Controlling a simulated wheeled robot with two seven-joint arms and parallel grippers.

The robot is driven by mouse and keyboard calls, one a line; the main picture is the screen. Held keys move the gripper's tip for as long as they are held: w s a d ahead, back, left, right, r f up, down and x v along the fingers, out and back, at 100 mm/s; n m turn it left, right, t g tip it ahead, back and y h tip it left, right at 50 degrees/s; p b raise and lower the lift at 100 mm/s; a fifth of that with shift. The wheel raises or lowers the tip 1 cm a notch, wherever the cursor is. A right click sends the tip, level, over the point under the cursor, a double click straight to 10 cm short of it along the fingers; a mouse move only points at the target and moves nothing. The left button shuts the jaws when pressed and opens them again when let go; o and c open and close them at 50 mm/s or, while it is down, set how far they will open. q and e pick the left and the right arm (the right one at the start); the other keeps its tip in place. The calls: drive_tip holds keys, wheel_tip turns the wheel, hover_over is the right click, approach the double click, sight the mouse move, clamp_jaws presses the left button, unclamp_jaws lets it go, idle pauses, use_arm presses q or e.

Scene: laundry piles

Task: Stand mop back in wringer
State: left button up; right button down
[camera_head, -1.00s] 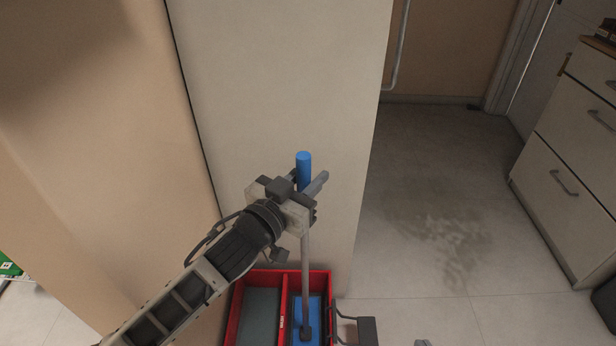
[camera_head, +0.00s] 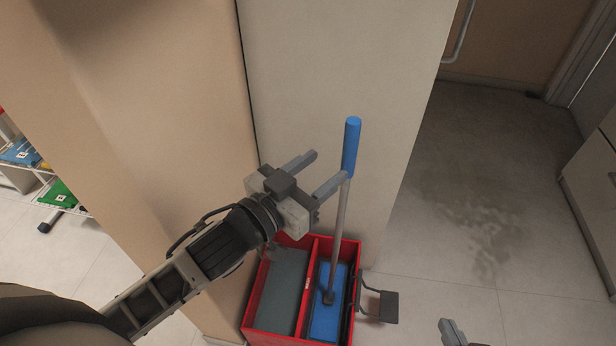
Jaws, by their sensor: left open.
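The mop (camera_head: 341,218) has a blue grip and a grey shaft. It stands nearly upright, leaning slightly, with its foot in the blue right-hand compartment (camera_head: 322,317) of the red wringer bucket (camera_head: 312,241). My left gripper (camera_head: 327,171) is open, its two grey fingers spread. It is just left of the mop's upper shaft, with one fingertip close to the shaft below the blue grip; I cannot tell if they touch. My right gripper (camera_head: 450,331) shows only in part at the bottom edge, and its jaws cannot be judged.
A pale wall corner (camera_head: 330,70) stands right behind the bucket. A dark pedal (camera_head: 378,305) sticks out at the bucket's right. A wet patch (camera_head: 485,235) lies on the floor to the right, before a drawer cabinet (camera_head: 590,200). A shelf with coloured items (camera_head: 58,196) is at far left.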

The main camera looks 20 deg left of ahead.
use_arm(q)
drive_tip(key=s+f+n+g+y, duration=0.2)
drive_tip(key=s+f+g, duration=0.3)
drive_tip(key=s+f, duration=0.6)
wheel_tip(320, 180, down, 4)
drive_tip(key=shift+s+d+r+n+y, duration=0.1)
drive_tip(key=shift+s+d+n+y, duration=0.25)
drive_tip(key=shift+y, duration=0.15)
drive_tip(key=shift+r, duration=0.1)
use_arm(e)
drive_tip(key=shift+r, duration=0.1)
use_arm(q)
drive_tip(key=r+p, duration=0.1)
drive_tip(key=p, duration=0.1)
drive_tip(key=r+p, duration=0.1)
drive_tip(key=p, duration=0.1)
drive_tip(key=shift+a+g, duration=0.3)
drive_tip(key=shift+g, duration=0.1)
use_arm(e)
drive_tip(key=shift+s+d+r+g, duration=0.1)
drive_tip(key=shift+d+r+g, duration=0.05)
drive_tip(key=shift+r, duration=0.25)
drive_tip(key=shift+s+d+r+g, duration=0.1)
drive_tip(key=shift+d+r+g, duration=0.05)
drive_tip(key=shift+r, duration=0.25)
drive_tip(key=shift+w, duration=0.1)
